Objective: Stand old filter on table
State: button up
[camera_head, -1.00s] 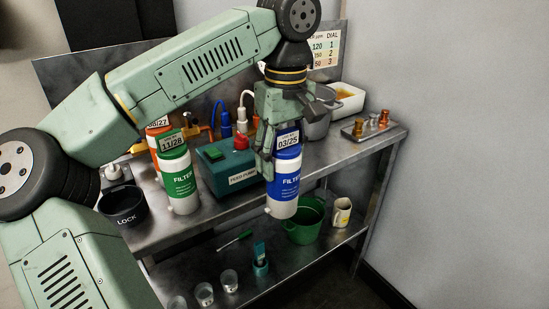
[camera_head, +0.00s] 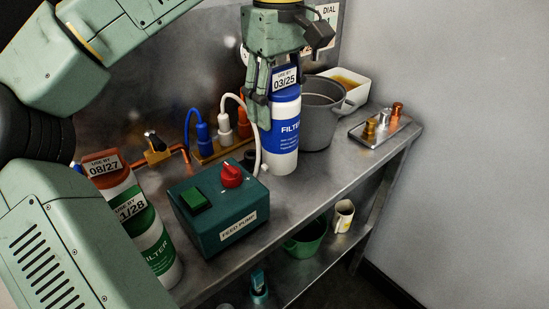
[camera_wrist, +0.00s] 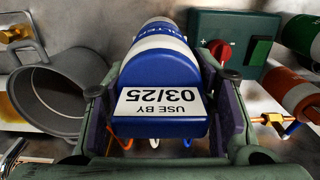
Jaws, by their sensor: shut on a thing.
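The old filter is a blue and white cylinder (camera_head: 284,122) with a "USE BY 03/25" label. It is upright in the head view, its white base at or just above the bare metal table top (camera_head: 318,172); I cannot tell if it touches. My gripper (camera_head: 268,98) is shut on its upper part from above. In the wrist view the filter's blue cap and label (camera_wrist: 160,102) lie between my fingers (camera_wrist: 158,84).
The teal feed pump (camera_head: 222,212) stands left of the filter. A grey pot (camera_head: 320,122) stands close on its right, with a white bin (camera_head: 352,86) behind. Green (camera_head: 153,240) and orange (camera_head: 102,172) filters stand at left. The weight tray (camera_head: 385,132) is near the right edge.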

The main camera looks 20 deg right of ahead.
aim_at(278, 73)
notch_tip(278, 73, down, 7)
jog(key=shift+f+p, duration=0.2)
jog(key=shift+p, duration=0.1)
jog(key=shift+f, duration=0.15)
jog(key=o, duration=1.1)
jog(key=shift+o, duration=0.2)
notch_tip(278, 73, up, 12)
jog(key=shift+r, duration=0.15)
